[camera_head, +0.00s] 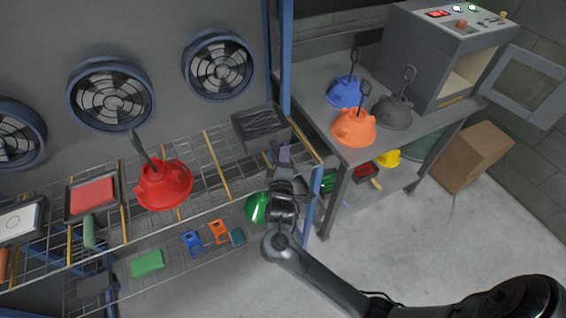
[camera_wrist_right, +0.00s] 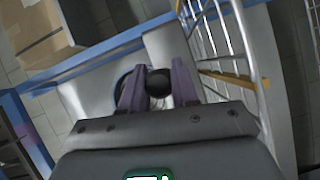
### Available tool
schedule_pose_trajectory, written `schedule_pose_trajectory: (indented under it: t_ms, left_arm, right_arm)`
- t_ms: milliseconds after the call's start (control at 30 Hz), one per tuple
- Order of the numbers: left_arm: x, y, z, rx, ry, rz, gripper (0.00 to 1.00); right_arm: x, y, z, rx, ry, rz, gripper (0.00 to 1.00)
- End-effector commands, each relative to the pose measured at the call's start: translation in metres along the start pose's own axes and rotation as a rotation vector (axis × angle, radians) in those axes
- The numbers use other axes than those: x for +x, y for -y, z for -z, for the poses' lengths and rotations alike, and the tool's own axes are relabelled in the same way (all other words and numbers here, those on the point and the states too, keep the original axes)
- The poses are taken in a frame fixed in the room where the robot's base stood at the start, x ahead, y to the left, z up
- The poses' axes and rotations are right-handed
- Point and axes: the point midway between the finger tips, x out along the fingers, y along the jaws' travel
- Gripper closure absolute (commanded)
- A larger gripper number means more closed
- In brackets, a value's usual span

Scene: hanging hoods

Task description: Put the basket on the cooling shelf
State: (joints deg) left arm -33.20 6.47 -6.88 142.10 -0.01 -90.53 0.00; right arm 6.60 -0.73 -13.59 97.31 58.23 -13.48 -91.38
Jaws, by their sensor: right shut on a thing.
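A dark open box (camera_head: 258,128), the most basket-like thing in view, sits at the right end of the upper wire shelf (camera_head: 195,160). My right gripper (camera_head: 284,152) is beside its front right corner. In the wrist view the right gripper (camera_wrist_right: 158,88) is shut on a dark rounded thing (camera_wrist_right: 158,82), which looks like a knob or handle end. A green dome (camera_head: 256,208) shows below my right gripper, partly behind the arm; I cannot tell whether it joins the held thing. My left gripper is not in view.
A red hood (camera_head: 165,185) with an upright handle is over the rack's left part. A red tray (camera_head: 92,193) lies left of it. Blue, orange and grey hoods (camera_head: 346,92) (camera_head: 354,128) (camera_head: 396,112) stand on the right table. A blue post (camera_head: 308,215) is close to my arm.

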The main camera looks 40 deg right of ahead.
Motion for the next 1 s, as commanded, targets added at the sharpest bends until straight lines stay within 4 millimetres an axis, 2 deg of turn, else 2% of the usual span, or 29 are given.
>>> schedule_pose_trajectory:
  t_ms: [133,500,533,700,1000]
  left_arm:
    - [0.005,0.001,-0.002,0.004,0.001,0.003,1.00]
    - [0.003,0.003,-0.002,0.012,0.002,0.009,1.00]
    - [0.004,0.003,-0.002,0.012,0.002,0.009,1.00]
    - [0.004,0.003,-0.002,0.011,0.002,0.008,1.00]
    - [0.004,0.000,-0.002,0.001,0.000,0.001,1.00]
  right_arm:
    - [0.002,0.012,-0.002,0.002,-0.002,-0.005,1.00]
    - [0.002,0.014,-0.002,0.003,-0.002,-0.005,1.00]
    - [0.002,0.016,-0.003,0.000,-0.001,0.000,0.69]
    - [0.002,0.016,-0.003,0.000,-0.001,0.000,0.45]
    - [0.002,0.015,-0.003,0.001,-0.001,0.000,0.45]
